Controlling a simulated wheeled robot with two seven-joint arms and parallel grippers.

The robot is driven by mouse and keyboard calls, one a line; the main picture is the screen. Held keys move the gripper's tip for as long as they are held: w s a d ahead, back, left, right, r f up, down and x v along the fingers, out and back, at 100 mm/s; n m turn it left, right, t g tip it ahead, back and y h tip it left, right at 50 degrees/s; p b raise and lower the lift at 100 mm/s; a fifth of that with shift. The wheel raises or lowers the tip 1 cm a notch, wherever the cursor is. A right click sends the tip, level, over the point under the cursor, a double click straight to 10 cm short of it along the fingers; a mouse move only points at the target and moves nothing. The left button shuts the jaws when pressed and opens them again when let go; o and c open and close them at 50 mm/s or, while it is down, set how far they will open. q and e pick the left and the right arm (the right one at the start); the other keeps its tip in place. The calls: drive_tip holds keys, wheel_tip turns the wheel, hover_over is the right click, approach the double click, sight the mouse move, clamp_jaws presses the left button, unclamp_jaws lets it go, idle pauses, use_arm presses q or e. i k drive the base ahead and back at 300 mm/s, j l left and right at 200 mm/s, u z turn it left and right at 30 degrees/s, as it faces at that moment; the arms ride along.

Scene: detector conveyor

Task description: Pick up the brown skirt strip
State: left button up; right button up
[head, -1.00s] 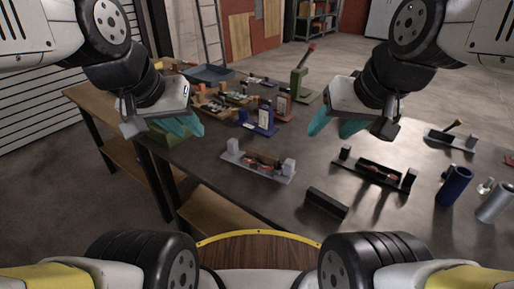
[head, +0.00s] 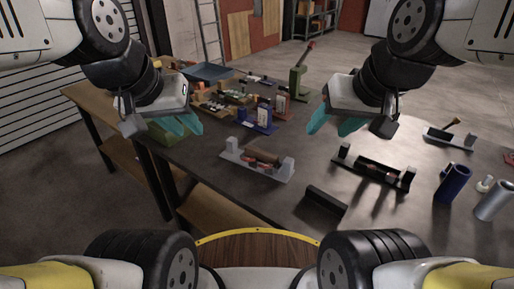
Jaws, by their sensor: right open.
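A brown strip (head: 264,156) that looks like the skirt strip lies in a light grey fixture (head: 234,158) with upright end blocks, near the middle of the dark table. Small reddish parts show beside it. My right gripper (head: 331,124) is open and empty, with teal fingers, above the table to the right of and beyond the fixture. My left gripper (head: 186,125) hangs left of and beyond the fixture, apart from the strip. Its teal fingers are seen close together, so I cannot tell whether it is open. Nothing shows in it.
A dark bar (head: 325,201) lies near the table's front edge. A blue holder (head: 259,121) and green press (head: 298,80) stand behind. Table (head: 310,160) is clear between the fixtures.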

sight(262, 156)
drive_tip(key=i+j+z, duration=0.15)
drive_tip(key=j+z, duration=0.15)
drive_tip(key=j, duration=0.15)
drive_tip(key=i+j+z, duration=0.1)
drive_tip(key=j+z, duration=0.15)
drive_tip(key=j, duration=0.25)
drive_tip(key=j+z, duration=0.3)
drive_tip(key=j, duration=0.2)
drive_tip(key=i, duration=0.05)
